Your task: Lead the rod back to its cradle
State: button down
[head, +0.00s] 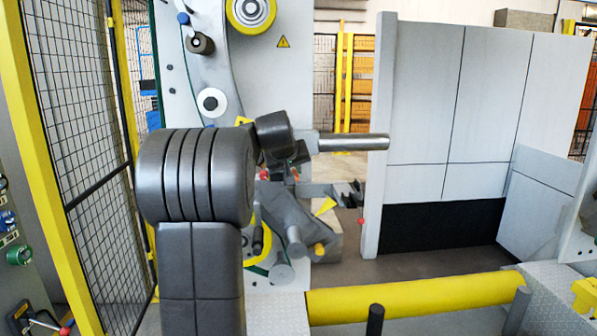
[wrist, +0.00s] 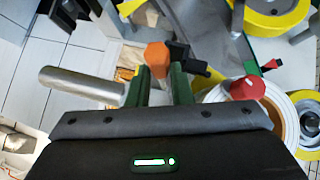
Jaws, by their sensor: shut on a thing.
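The rod (head: 352,142) is a thick silver bar, about level in the head view, reaching right from my gripper (head: 296,160). Its free end is in the air in front of the pale panel's edge. In the wrist view the rod (wrist: 80,85) reaches left from the green fingers of my gripper (wrist: 162,82). An orange six-sided piece (wrist: 157,54) shows between the fingertips. My gripper is shut on the rod; the contact itself is largely hidden. A dark notched bracket (head: 350,196), perhaps the cradle, is below the rod, apart from it.
A grey machine (head: 285,80) with rollers stands behind my gripper. A white panel wall (head: 430,95) is at right. A yellow bar (head: 415,296) crosses the lower front. Mesh fencing (head: 85,110) is at left. In the wrist view a red knob (wrist: 247,88) is close to the right.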

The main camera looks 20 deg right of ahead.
jog(key=shift+w+a, duration=0.2)
jog(key=shift+a, duration=0.4)
dwell(0.3)
notch_tip(320, 180, down, 3)
jog(key=shift+r+b, duration=0.1)
jog(key=shift+b, duration=0.95)
jog(key=c, duration=1.2)
grip_release()
jog(key=shift+s, duration=0.1)
